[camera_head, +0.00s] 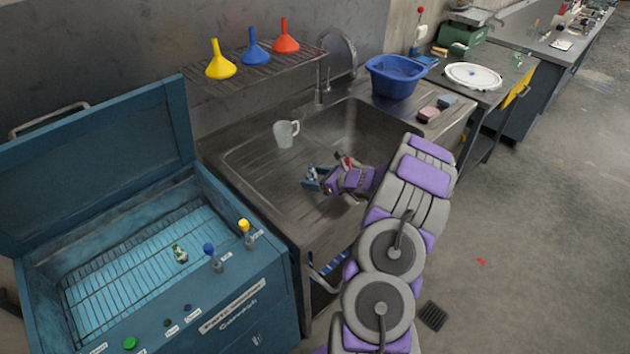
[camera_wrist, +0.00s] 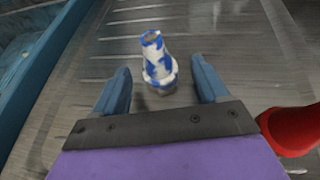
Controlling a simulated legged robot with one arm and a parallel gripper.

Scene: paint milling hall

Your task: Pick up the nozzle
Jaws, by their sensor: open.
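The nozzle (camera_wrist: 158,62), blue and white with a tapered shape, stands on the ribbed metal drainboard of the sink in the wrist view. My gripper (camera_wrist: 160,74) is open, with one blue finger on each side of the nozzle in the picture. Gaps show between the nozzle and both fingers. In the head view my gripper (camera_head: 314,181) is low over the drainboard in front of the sink basin. There the nozzle is mostly lost among the blue fingers, and I cannot tell it apart clearly.
A pale mug (camera_head: 285,134) stands on the sink unit (camera_head: 240,163) behind my gripper. The open blue cabinet (camera_head: 150,310) is at left, holding a small green-and-white item (camera_head: 180,254). A blue basin (camera_head: 394,82) stands at right. Funnels sit on a rack above.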

